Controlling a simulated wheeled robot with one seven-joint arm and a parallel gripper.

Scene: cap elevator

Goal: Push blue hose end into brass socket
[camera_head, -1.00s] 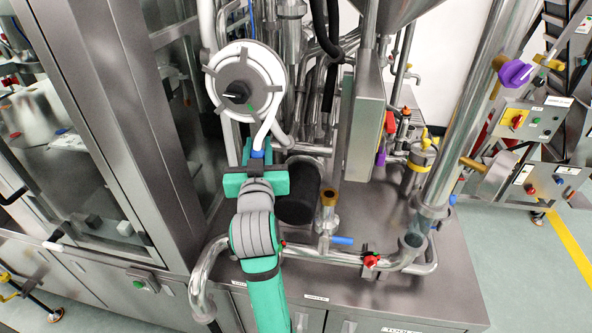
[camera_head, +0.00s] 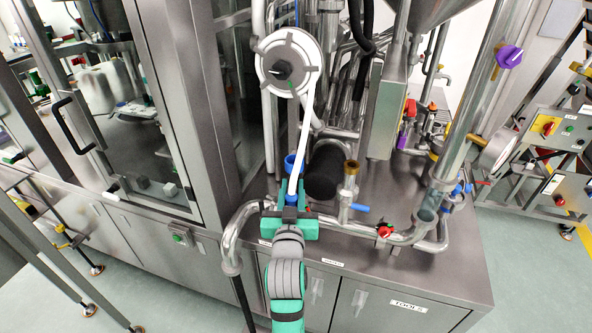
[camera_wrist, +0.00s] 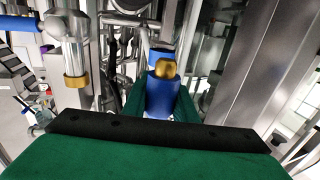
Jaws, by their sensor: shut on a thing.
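The white hose (camera_head: 306,125) hangs from the round reel and runs down to my gripper (camera_head: 291,208). My gripper's green fingers are shut on the blue hose end (camera_wrist: 161,95); its brass-coloured tip (camera_wrist: 165,68) shows in the wrist view. In the head view the gripper mostly hides the held end. The brass socket (camera_head: 351,168) stands upright on a steel pipe to the right of my gripper, with a clear gap between them. It also appears as a brass collar (camera_wrist: 76,80) at the left of the wrist view. The hose end is apart from it.
A blue valve handle (camera_head: 360,208) sticks out below the socket. A red valve (camera_head: 384,231) sits on the horizontal pipe to the right. The white hose reel (camera_head: 287,62) is above, a dark cylinder (camera_head: 323,172) stands behind, and a steel cabinet with glass is on the left.

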